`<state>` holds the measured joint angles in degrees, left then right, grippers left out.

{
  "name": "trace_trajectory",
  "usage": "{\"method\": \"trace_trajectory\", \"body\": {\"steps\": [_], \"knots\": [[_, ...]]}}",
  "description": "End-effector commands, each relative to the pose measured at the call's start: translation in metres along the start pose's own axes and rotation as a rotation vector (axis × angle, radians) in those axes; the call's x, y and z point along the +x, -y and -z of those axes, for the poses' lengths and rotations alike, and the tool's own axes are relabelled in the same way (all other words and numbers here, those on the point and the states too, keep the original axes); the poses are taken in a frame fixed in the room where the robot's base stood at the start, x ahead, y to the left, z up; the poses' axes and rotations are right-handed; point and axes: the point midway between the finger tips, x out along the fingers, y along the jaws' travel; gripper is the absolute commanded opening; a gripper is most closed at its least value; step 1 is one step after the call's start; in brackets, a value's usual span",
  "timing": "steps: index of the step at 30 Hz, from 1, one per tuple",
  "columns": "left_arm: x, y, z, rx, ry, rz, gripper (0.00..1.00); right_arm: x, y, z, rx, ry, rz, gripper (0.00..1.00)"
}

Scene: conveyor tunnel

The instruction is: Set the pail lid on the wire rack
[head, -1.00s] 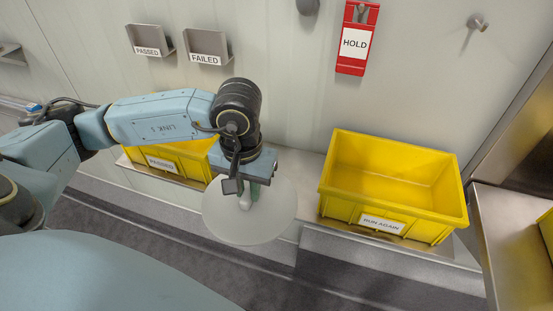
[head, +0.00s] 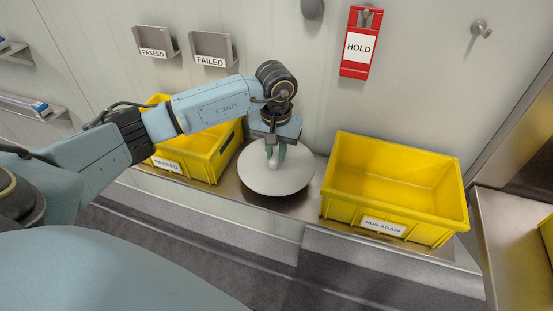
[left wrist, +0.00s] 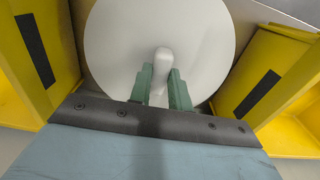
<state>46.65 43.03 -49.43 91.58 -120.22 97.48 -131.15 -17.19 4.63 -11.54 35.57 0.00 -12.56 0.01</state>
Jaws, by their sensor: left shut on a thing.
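The pail lid (head: 278,183) is a pale round disc with a white knob on top. My left gripper (head: 275,157) is above it, shut on the knob. The lid is roughly level over the steel shelf, between the two yellow bins; whether it touches the shelf I cannot tell. In the left wrist view the green fingers (left wrist: 161,84) stand on both sides of the knob, and the lid (left wrist: 118,42) hides what is under it. I see no wire rack in either view. My right gripper is not in view.
A yellow bin marked PASSED (head: 200,172) stands left of the lid, and one marked RUN AGAIN (head: 345,205) stands right. Both are close to it. The bare steel shelf (head: 232,192) shows between them. A wall with FAILED holder (head: 212,48) and red HOLD holder (head: 360,42) rises behind.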

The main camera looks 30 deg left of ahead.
Motion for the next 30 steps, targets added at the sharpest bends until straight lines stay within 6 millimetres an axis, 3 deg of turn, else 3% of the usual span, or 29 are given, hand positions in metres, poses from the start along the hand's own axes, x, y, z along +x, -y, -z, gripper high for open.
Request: {"method": "trace_trajectory", "body": {"steps": [7, 20, 21, 24, 30], "knots": [[0.034, -0.001, 0.001, -0.001, 0.004, -0.002, 0.00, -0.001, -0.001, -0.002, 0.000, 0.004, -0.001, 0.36], [0.040, 0.000, 0.003, 0.000, 0.000, 0.000, 0.00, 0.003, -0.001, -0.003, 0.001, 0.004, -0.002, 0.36], [0.039, 0.000, 0.003, 0.000, 0.001, 0.000, 0.24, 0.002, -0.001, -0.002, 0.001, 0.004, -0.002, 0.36], [0.038, 0.000, 0.003, 0.000, 0.001, 0.000, 0.37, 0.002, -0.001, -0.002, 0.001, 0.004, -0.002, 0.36], [0.038, 0.000, 0.003, 0.000, 0.001, 0.000, 0.41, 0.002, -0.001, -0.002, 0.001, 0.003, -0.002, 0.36]]}}
